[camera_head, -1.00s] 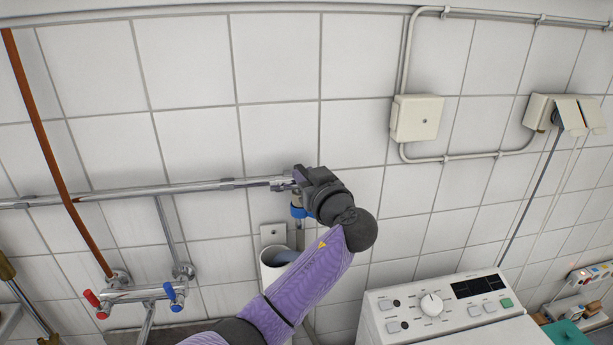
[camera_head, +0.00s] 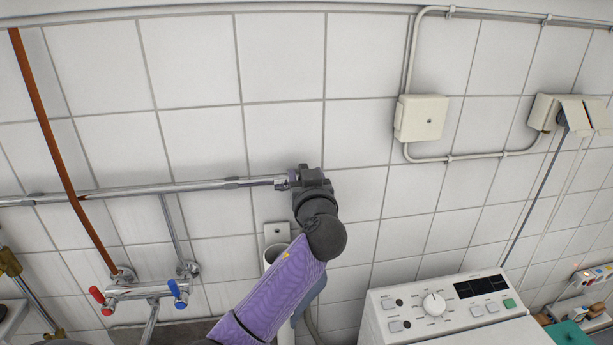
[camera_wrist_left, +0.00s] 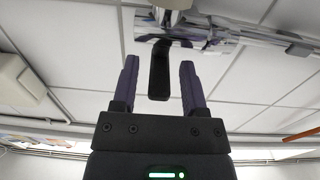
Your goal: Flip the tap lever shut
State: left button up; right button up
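The tap sits at the right end of the chrome wall pipe (camera_head: 150,190). In the head view my left gripper (camera_head: 308,178) is right at that pipe end and hides most of the tap. In the left wrist view, the black tap lever (camera_wrist_left: 159,78) stands between the two fingers of my left gripper (camera_wrist_left: 158,64), with a visible gap on each side. The gripper is open, and its fingers appear apart from the lever. The tap's chrome body (camera_wrist_left: 190,42) shows beyond the fingertips. My right gripper is not in view.
A white standpipe (camera_head: 274,250) is partly behind my left forearm. A mixer with red and blue handles (camera_head: 140,292) is at lower left. A washing machine (camera_head: 440,310) stands at lower right.

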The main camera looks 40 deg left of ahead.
pick_arm(q)
jog(key=b+v, duration=0.1)
jog(key=v, duration=0.9)
